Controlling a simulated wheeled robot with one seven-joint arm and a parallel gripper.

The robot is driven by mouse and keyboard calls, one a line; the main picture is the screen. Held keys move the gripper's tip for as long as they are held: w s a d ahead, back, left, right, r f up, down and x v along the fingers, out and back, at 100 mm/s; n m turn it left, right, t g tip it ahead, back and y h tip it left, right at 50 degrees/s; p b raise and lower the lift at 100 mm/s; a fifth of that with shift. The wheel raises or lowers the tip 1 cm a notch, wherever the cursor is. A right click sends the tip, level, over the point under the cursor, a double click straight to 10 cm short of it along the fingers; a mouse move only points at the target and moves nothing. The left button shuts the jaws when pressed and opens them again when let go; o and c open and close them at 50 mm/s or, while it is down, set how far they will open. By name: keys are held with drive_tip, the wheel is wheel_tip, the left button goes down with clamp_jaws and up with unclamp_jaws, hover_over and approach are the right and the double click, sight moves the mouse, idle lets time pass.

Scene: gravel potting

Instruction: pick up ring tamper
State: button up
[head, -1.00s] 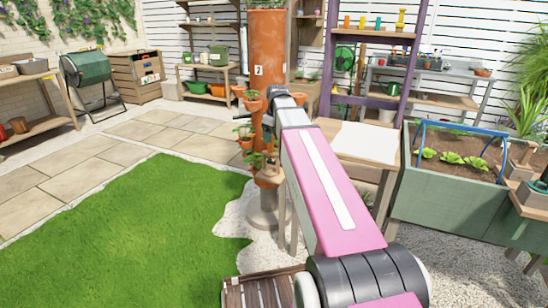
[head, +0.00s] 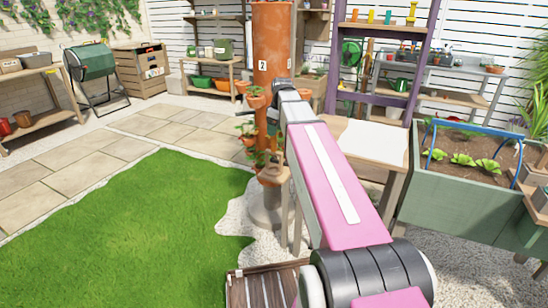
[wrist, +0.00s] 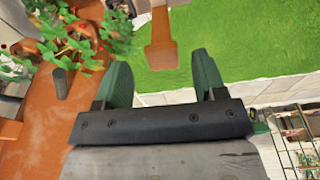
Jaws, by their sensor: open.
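I cannot make out a ring tamper for certain in either view. My gripper (wrist: 162,78) is open in the wrist view, with its two green fingers apart and nothing held between them. A terracotta-coloured block on a stem (wrist: 161,52) shows just beyond the fingertips; I cannot tell what it is. In the head view my pink arm reaches toward the terracotta tower (head: 273,40), and my gripper is mostly hidden behind the arm. Several small coloured items (head: 371,16) stand on the purple shelf, too small to tell apart.
The tower with strawberry plants also fills the left of the wrist view (wrist: 45,135). A wooden table with a white top (head: 375,140) stands right of my arm, beside a green raised planter (head: 450,215) with a blue hoop. Lawn (head: 120,225) lies open at left.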

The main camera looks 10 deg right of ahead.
hover_over(274, 153)
drive_tip(key=w, duration=0.1)
drive_tip(key=shift+w+d+f, duration=0.1)
drive_tip(key=shift+f, duration=2.5)
drive_tip(key=c, duration=1)
